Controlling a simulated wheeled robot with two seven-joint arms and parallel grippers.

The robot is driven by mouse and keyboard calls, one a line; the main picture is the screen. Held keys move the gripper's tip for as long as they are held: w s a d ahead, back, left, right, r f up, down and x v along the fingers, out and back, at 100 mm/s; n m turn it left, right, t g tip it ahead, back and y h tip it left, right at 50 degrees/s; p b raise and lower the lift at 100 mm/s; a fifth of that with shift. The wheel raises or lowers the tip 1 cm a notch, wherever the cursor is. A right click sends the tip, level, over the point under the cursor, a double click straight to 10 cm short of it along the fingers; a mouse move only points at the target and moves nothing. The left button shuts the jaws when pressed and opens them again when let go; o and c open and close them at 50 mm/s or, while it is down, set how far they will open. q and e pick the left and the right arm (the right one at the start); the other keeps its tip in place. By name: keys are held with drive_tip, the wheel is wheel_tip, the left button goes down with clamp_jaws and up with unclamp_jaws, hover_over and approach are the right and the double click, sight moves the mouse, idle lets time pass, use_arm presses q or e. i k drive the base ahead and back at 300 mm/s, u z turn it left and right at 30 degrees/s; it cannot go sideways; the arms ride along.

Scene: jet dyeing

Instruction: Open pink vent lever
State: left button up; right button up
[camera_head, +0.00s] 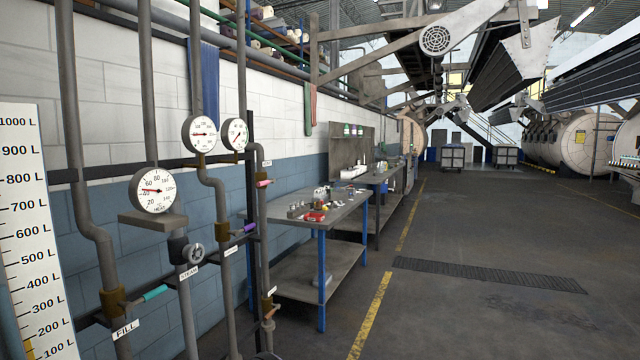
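The pink vent lever (264,183) is a small pink handle on a grey vertical pipe, just right of the paired round gauges. It sticks out roughly level to the right of the pipe. A small white label sits on the pipe just above it, too small to read. Neither of my grippers shows in the camera_head view, and nothing is touching the lever.
A purple lever (244,229), a teal lever (154,293) and a valve wheel (194,254) sit on nearby pipes. A heat gauge (153,190) stands nearer. A blue-legged workbench (312,228) stands beyond the pipes. The floor (470,230) to the right is clear.

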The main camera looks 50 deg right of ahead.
sight(266, 183)
drive_tip(key=z, duration=0.55)
drive_tip(key=i, duration=0.75)
drive_tip(key=z, duration=0.9)
drive_tip(key=i, duration=0.9)
drive_tip(key=u, duration=0.85)
drive_tip(key=k, duration=0.15)
drive_tip(key=z, duration=1.25)
